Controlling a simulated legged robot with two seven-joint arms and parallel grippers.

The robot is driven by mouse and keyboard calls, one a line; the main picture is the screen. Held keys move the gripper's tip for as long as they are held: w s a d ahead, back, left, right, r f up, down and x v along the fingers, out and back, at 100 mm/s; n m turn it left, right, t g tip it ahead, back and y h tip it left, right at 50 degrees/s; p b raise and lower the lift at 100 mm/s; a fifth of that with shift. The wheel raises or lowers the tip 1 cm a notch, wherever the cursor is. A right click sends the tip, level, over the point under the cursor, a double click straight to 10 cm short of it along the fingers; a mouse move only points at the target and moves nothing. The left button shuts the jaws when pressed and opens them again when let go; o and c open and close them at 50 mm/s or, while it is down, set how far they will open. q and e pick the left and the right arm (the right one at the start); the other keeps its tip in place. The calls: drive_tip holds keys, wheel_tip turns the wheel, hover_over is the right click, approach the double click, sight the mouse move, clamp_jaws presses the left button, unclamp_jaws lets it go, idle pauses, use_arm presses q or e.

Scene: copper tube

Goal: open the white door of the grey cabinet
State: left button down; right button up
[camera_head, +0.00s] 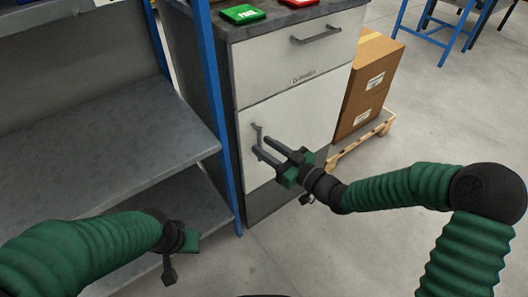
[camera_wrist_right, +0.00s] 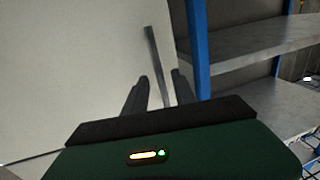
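The white door (camera_head: 290,117) is the lower front of the grey cabinet (camera_head: 274,200) and looks closed. Its vertical grey handle (camera_head: 258,134) is near the door's left edge. My right gripper (camera_head: 261,146) is at the handle with its fingers apart. In the right wrist view, the handle (camera_wrist_right: 154,55) runs down between the two fingertips of that gripper (camera_wrist_right: 160,82); I cannot tell whether they touch it. My left gripper (camera_head: 176,258) is at the lower left, away from the cabinet, its fingers not clear.
A white drawer (camera_head: 290,62) with its own handle sits above the door. A blue-posted shelf (camera_head: 150,140) stands close on the left. The floor (camera_head: 300,250) in front is clear.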

drive_tip(key=shift+w+a, duration=0.35)
drive_tip(key=shift+a, duration=0.05)
clamp_jaws()
idle(1.2)
